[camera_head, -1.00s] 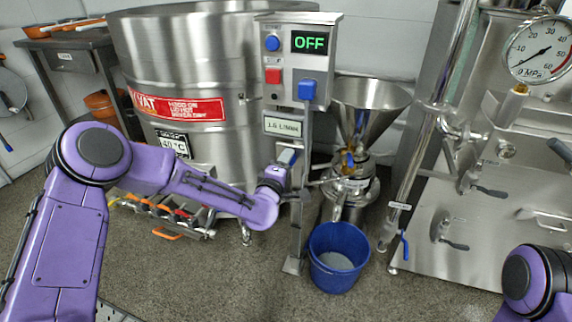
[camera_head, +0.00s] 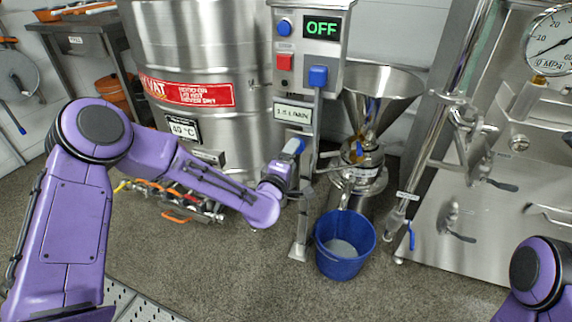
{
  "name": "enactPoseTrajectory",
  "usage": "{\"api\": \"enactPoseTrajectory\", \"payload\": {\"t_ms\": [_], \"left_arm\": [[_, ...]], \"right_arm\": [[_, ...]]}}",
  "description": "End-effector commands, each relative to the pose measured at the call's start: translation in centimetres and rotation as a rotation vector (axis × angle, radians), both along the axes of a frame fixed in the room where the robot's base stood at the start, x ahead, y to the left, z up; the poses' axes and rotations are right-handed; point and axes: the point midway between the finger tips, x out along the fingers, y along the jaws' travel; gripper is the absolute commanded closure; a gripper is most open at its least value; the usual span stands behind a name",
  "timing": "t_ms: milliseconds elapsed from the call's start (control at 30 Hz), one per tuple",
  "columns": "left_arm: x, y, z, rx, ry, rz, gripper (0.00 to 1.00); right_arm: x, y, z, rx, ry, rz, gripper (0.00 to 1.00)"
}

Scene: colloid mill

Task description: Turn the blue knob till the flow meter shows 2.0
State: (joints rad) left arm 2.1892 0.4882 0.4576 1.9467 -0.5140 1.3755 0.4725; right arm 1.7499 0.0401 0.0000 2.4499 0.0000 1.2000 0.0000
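A small flow readout (camera_head: 293,112) on the steel post shows a value that looks like 1.5 L/MIN, though the digits are blurred. My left gripper (camera_head: 291,160) is right at this part, in front of the post. Its fingers are too small and covered to tell whether they grip it. My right arm shows only at the lower right corner, and its gripper is out of view.
The control box (camera_head: 337,50) above reads OFF, with a blue button (camera_head: 283,27) and a red one (camera_head: 284,62). A steel hopper (camera_head: 380,85) and blue bucket (camera_head: 346,265) stand just right of the post. A large vat (camera_head: 205,50) is behind my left arm.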

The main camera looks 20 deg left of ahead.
Motion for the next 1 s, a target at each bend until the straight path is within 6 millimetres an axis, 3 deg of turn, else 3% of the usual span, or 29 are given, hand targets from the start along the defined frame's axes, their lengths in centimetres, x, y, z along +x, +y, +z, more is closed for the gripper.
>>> {"api": "enactPoseTrajectory", "payload": {"t_ms": [100,300,867,933,1000], "left_arm": [[-3.1,0.1,0.1,-0.001,0.003,-0.001,0.24],[-6.5,0.2,0.1,0.0,0.001,-0.001,0.24],[-7.2,0.2,-0.1,0.021,0.003,-0.005,0.24],[-7.7,0.2,-1.8,0.117,0.075,-0.008,0.24],[-9.6,0.7,-5.7,0.242,0.21,-0.021,0.24]], "right_arm": [[0.0,0.0,0.5,0.0,0.0,0.0,0.52],[0.0,0.0,0.7,0.0,0.0,0.0,0.52],[0.0,0.0,0.7,0.0,0.0,0.0,0.52],[0.0,0.0,0.7,0.0,0.0,0.0,0.52],[0.0,0.0,0.7,0.0,0.0,0.0,0.52]]}}
